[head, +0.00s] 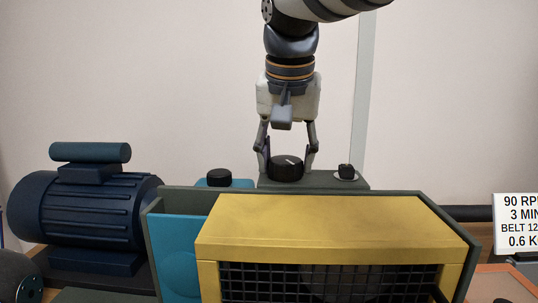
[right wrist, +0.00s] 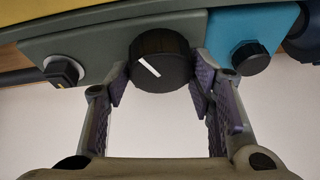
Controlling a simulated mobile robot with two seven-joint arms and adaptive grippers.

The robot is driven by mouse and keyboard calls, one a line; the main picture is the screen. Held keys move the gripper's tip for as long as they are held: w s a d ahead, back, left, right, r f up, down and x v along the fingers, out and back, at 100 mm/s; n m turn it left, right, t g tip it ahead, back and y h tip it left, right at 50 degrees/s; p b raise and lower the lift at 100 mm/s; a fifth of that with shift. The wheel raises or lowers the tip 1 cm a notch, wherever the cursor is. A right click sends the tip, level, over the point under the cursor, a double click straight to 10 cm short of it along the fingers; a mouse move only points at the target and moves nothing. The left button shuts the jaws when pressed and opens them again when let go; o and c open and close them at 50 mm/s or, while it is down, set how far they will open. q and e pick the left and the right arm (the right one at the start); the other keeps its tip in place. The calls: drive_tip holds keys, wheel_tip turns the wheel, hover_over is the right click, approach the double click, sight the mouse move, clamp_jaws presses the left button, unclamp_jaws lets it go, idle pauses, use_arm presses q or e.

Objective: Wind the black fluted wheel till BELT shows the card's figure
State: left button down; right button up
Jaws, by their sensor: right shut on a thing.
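The black fluted wheel (head: 285,169) stands on a grey-green panel behind the yellow guard. My right gripper (head: 287,160) reaches down from above with a finger on each side of it. In the right wrist view the wheel (right wrist: 165,58) carries a slanted white pointer line, and my right gripper's fingers (right wrist: 155,88) are shut on its sides. The white card (head: 516,222) at the right edge reads "90 RP", "3 MIN", "BELT 12" and "0.6 K", its lines cut off by the frame. No BELT readout is visible.
A smaller black knob (head: 219,177) sits on a blue box left of the wheel. A black switch knob (head: 346,171) on a pale plate sits to its right. The yellow guard (head: 330,225) with black mesh fills the front. A dark blue motor (head: 85,210) stands at left.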

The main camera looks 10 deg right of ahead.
drive_tip(key=shift+f, duration=0.1)
idle(0.5)
drive_tip(key=o, duration=1.1)
drive_tip(key=shift+o, duration=0.2)
drive_tip(key=v, duration=1.2)
drive_tip(key=shift+a, duration=0.1)
